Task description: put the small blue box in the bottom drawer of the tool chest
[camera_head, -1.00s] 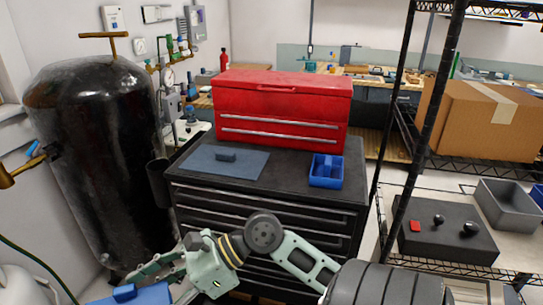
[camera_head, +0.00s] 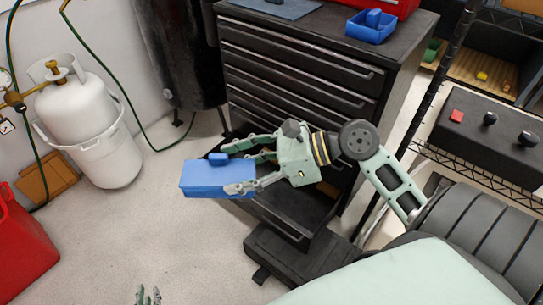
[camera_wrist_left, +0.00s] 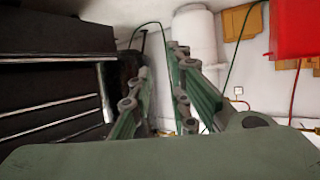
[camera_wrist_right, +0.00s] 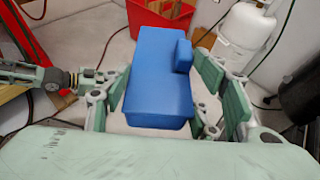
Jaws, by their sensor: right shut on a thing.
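The small blue box (camera_head: 212,178), with a little raised block on top, is held level in my right gripper (camera_head: 248,172). The right wrist view shows the box (camera_wrist_right: 158,85) between the fingers. The black tool chest (camera_head: 300,65) stands behind. A low drawer (camera_head: 283,222), seemingly the bottom one, appears pulled out beneath my right gripper; its inside is mostly hidden by the gripper and arm. The box is left of the drawer front, above the floor. My left gripper (camera_head: 148,297) barely shows at the bottom edge; in the left wrist view its fingers (camera_wrist_left: 160,100) are apart and empty.
A white gas cylinder (camera_head: 90,125) and a red container (camera_head: 20,245) stand at the left. A dark tank (camera_head: 180,50) is beside the chest. A wire shelf with a black control box (camera_head: 485,130) is at the right. The floor at centre left is clear.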

